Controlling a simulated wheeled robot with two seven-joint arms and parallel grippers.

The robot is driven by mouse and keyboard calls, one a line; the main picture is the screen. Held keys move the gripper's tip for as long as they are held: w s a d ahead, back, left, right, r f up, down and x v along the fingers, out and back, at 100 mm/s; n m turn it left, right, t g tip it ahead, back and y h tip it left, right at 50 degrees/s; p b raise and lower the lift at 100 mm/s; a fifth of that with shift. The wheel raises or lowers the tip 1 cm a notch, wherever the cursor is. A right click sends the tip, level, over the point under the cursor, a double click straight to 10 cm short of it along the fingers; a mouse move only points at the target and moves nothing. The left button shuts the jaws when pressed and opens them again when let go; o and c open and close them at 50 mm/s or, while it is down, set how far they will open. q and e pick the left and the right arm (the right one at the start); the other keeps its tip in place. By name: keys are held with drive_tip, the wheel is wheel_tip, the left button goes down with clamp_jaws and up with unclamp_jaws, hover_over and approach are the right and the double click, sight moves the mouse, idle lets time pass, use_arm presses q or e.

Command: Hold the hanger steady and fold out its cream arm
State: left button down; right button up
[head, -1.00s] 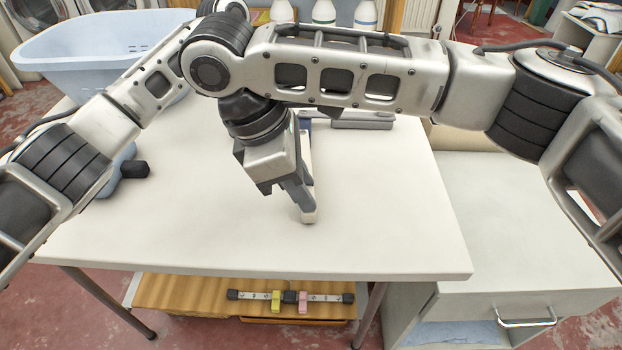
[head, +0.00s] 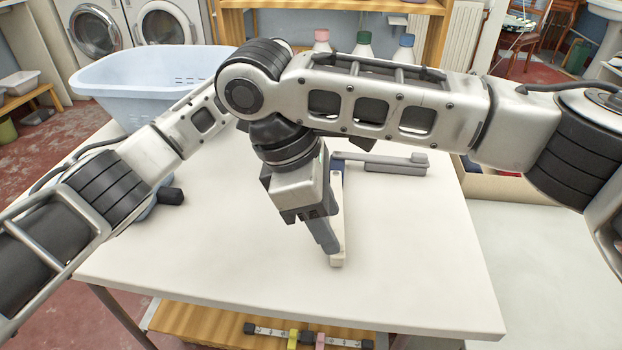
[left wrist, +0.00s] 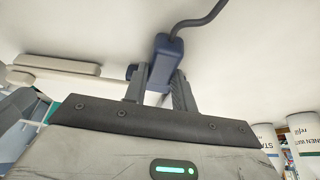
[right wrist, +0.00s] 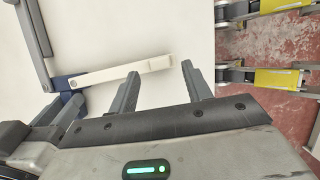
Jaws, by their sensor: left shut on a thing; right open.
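The hanger lies on the white table. Its cream arm (head: 338,215) points toward the table's front edge, and its grey arm (head: 400,159) points right, roughly at a right angle to it. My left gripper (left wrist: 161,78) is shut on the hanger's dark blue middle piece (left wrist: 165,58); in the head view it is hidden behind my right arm. A dark hook (left wrist: 205,20) leads away from that piece. My right gripper (head: 328,248) is open, pointing down beside the cream arm near its free end. In the right wrist view, the cream arm's end (right wrist: 155,65) lies just past its fingertips.
A pale blue basket (head: 150,75) stands at the table's back left. A clip bar (head: 270,332) with yellow and pink clips lies on a wooden shelf below the front edge. The table's front right (head: 430,260) is clear.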

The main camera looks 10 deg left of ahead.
drive_tip(key=v, duration=1)
use_arm(q)
drive_tip(key=c, duration=1.1)
unclamp_jaws()
drive_tip(key=shift+o, duration=0.2)
